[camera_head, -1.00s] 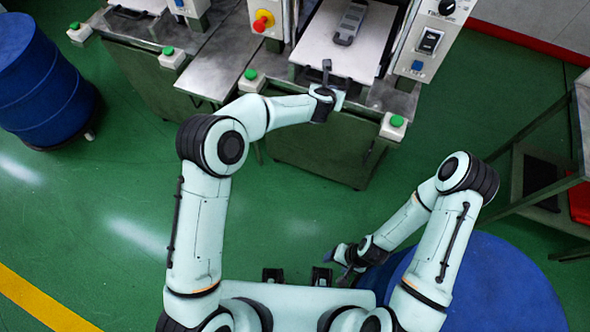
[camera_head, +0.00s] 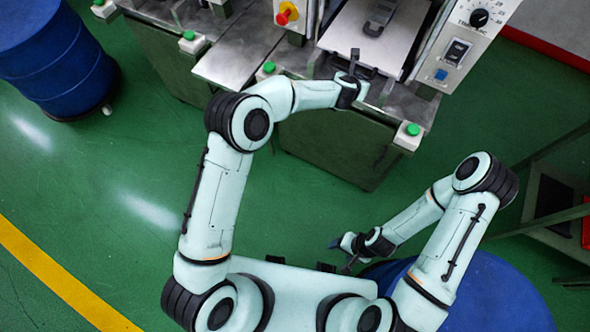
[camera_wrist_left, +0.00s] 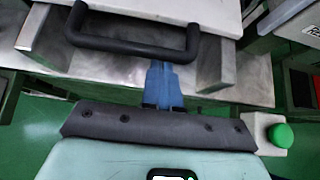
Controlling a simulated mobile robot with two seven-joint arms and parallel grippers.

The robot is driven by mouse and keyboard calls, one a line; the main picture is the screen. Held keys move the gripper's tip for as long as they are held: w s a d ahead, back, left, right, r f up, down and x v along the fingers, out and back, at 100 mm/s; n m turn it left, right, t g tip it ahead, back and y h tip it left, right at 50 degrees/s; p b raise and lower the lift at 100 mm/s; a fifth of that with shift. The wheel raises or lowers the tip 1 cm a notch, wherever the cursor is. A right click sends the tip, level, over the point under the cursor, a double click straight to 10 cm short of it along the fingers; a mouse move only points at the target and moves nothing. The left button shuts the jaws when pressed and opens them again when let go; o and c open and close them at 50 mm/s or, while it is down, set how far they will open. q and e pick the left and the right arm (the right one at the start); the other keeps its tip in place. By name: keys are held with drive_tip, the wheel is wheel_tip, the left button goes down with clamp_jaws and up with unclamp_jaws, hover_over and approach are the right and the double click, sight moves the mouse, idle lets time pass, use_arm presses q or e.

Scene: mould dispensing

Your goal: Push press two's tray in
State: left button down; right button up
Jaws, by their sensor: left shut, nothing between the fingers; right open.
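Press two's tray (camera_head: 350,38) is a flat white plate, partly out of the press toward me. A grey mould (camera_head: 379,17) lies on it. The tray's black bar handle (camera_wrist_left: 135,47) crosses its front edge in the left wrist view. My left gripper (camera_head: 354,58) is shut and empty at the tray's front edge. Its blue fingers (camera_wrist_left: 160,72) point at the handle's bar from the front; I cannot tell whether they touch. My right gripper (camera_head: 341,256) is open and empty, low near my body and well away from the press.
The press's steel table (camera_head: 411,101) has green buttons (camera_head: 413,129) at its front corners. A control panel (camera_head: 460,45) stands right of the tray. A blue drum (camera_head: 55,60) stands at the left and another (camera_head: 490,295) near my right arm. Green floor lies clear between.

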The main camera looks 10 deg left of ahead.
use_arm(q)
drive_tip(key=b+v, duration=0.3)
drive_tip(key=v, duration=1)
drive_tip(key=s+a+f+m+g, duration=0.2)
drive_tip(key=s+a+f+m, duration=0.25)
drive_tip(key=f, duration=0.45)
drive_tip(key=s+a+f+m+g+y, duration=0.1)
drive_tip(key=s+a+f+m, duration=0.3)
drive_tip(key=f, duration=0.5)
drive_tip(key=s+a+f+m+g, duration=0.2)
drive_tip(key=s+a+f+m, duration=0.15)
drive_tip(key=f+m, duration=0.35)
drive_tip(key=s+a+f+m+g, duration=0.1)
drive_tip(key=s+f+m, duration=0.3)
drive_tip(key=s, duration=0.4)
drive_tip(key=s+a+f+m+g+h, duration=0.1)
drive_tip(key=s+f+m+g, duration=0.2)
drive_tip(key=s, duration=0.6)
drive_tip(key=s+a+f+m+g, duration=0.2)
drive_tip(key=s+f+m, duration=0.3)
drive_tip(key=s, duration=0.4)
drive_tip(key=shift+m+h, duration=0.3)
drive_tip(key=shift+m, duration=0.25)
use_arm(e)
drive_tip(key=s+f, duration=0.2)
drive_tip(key=f, duration=0.1)
drive_tip(key=shift+f, duration=0.25)
use_arm(q)
drive_tip(key=shift+w+a+f, duration=0.1)
drive_tip(key=shift+a, duration=0.05)
